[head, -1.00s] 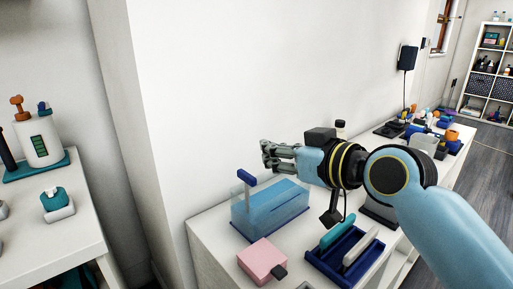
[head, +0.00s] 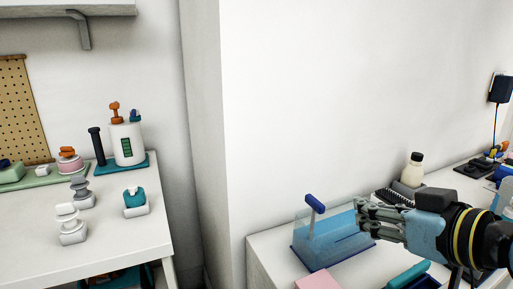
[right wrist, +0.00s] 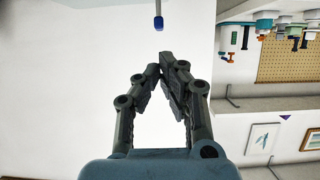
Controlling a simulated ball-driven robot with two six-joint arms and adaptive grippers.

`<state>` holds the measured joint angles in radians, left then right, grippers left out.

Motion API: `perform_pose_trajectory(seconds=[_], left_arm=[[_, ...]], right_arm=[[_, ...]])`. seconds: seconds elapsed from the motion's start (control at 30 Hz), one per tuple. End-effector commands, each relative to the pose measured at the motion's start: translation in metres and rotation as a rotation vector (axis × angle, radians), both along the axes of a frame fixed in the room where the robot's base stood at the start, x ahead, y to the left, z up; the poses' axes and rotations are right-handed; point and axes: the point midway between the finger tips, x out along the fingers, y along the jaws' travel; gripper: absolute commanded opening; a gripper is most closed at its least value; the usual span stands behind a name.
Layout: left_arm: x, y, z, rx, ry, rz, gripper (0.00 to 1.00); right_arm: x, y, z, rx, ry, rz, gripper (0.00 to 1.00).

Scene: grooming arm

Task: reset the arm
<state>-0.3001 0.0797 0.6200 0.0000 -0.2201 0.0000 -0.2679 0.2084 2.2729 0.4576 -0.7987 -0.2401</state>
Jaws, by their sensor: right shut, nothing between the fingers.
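My right gripper (head: 362,212) is shut and empty. It points left at the right side of the head view, over the counter, with its fingertips near the top of a translucent blue box (head: 350,243). A post with a dark blue cap (head: 315,203) rises at the box's left end, left of the fingertips and apart from them. In the right wrist view the fingers (right wrist: 165,62) meet at their tips. A blue-tipped rod (right wrist: 158,20) shows beyond them. My left gripper is not in view.
A white table (head: 110,250) at left carries a white dispenser (head: 127,145) and several small items. A wall corner separates them.

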Motion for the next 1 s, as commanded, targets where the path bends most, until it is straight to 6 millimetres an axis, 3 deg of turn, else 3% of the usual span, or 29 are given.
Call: perform_pose_trajectory(seconds=[0.1, 0.2, 0.4, 0.57, 0.87, 1.0], left_arm=[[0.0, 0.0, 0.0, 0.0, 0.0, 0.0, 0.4], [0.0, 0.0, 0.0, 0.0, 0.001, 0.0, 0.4], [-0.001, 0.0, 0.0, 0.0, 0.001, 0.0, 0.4], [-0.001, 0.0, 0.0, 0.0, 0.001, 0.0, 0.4], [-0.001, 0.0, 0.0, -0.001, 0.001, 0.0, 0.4], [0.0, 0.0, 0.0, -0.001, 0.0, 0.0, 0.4]], right_arm=[[-0.046, -0.006, -0.046, -0.069, 0.218, -0.031, 0.0], [-0.088, -0.017, -0.077, -0.127, 0.399, -0.081, 0.0], [-0.162, -0.041, -0.11, -0.212, 0.677, -0.19, 0.0], [-0.217, -0.059, -0.12, -0.267, 0.861, -0.287, 0.0], [-0.204, -0.069, -0.219, -0.27, 0.91, -0.298, 0.0], [-0.208, -0.075, -0.278, -0.271, 0.935, -0.301, 0.0]])
